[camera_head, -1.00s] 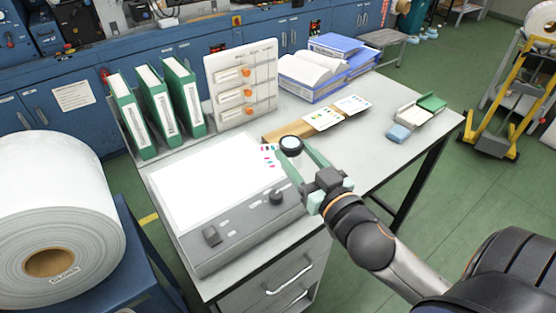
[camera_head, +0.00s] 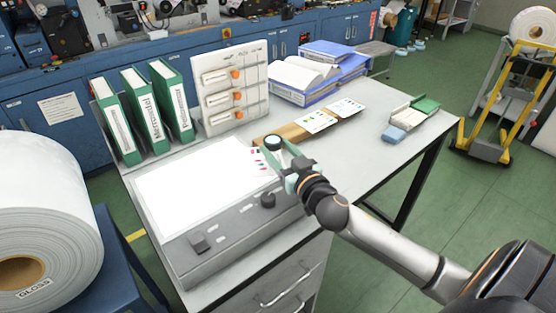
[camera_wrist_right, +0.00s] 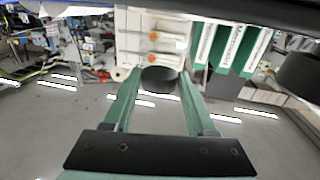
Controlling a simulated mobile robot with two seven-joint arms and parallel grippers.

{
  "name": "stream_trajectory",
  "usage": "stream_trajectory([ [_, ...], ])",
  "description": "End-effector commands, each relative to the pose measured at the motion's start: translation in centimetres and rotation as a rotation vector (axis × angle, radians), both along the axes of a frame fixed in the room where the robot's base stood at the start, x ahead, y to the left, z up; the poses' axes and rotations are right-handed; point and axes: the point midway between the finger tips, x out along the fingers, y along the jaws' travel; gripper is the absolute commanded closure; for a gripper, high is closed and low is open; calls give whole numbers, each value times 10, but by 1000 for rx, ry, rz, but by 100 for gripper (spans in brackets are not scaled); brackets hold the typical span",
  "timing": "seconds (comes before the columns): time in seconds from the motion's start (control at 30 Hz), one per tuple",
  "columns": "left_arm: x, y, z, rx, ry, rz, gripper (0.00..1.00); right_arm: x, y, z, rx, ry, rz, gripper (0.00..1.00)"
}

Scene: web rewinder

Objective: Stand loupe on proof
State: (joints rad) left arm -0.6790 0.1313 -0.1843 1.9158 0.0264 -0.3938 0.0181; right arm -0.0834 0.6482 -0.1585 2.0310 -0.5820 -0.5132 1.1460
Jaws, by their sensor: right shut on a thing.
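The loupe (camera_head: 275,143) is a small dark cylinder with a pale round lens on top. My right gripper (camera_head: 278,151) is shut on it and holds it upright at its green fingertips, near the far right corner of the light table. In the right wrist view the black loupe (camera_wrist_right: 160,80) sits between the two fingers. My left gripper is not in view.
Green binders (camera_head: 143,112) and a white rack (camera_head: 235,90) stand behind the light table (camera_head: 210,240). Colour cards (camera_head: 318,122), blue binders (camera_head: 325,75) and a small tray (camera_head: 415,112) lie to the right. The right front of the desk is clear.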

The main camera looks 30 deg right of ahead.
Motion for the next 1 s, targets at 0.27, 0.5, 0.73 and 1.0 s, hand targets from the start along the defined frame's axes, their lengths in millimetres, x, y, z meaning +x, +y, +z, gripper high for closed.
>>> stream_trajectory([
  [0.27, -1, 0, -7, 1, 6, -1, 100, -1, 1, -25, 0, 3, 1, 99],
  [0.5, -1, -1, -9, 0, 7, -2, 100, -1, 1, -27, 1, 3, 1, 99],
  [0.73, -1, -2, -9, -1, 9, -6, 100, -1, 1, -28, 0, 4, 1, 25],
  [1.0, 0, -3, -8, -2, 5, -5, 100, -1, 1, -28, 0, 4, 1, 13],
])
